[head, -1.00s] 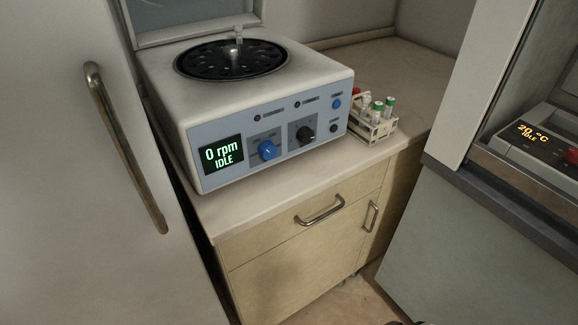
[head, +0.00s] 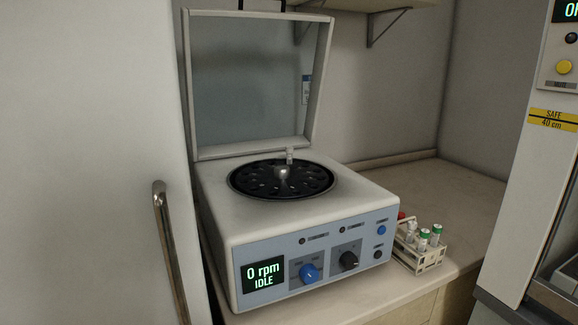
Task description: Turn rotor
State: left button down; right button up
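The centrifuge (head: 330,222) stands on the counter with its lid (head: 255,85) raised upright at the back. Its black round rotor (head: 252,186) shows in the open bowl, with a ring of dark slots and a metal hub (head: 283,173) in the middle. A small pale piece, perhaps a tube, stands up near the hub (head: 290,156); I cannot tell whether it sits in a slot. The display (head: 263,275) reads 0 rpm IDLE. A blue knob (head: 309,273) and a black knob (head: 348,261) are on the front panel. Neither of my grippers is in view.
A small rack (head: 420,258) with several green-capped tubes stands right of the centrifuge. A pale cabinet door with a metal handle (head: 168,250) is close on the left. Another machine with a yellow label (head: 552,119) is at right. The back right counter (head: 455,200) is clear.

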aim_at(277, 179)
jog(key=k, duration=0.55)
jog(key=z, duration=1.05)
jog(key=i, duration=1.15)
jog(key=u, duration=0.2)
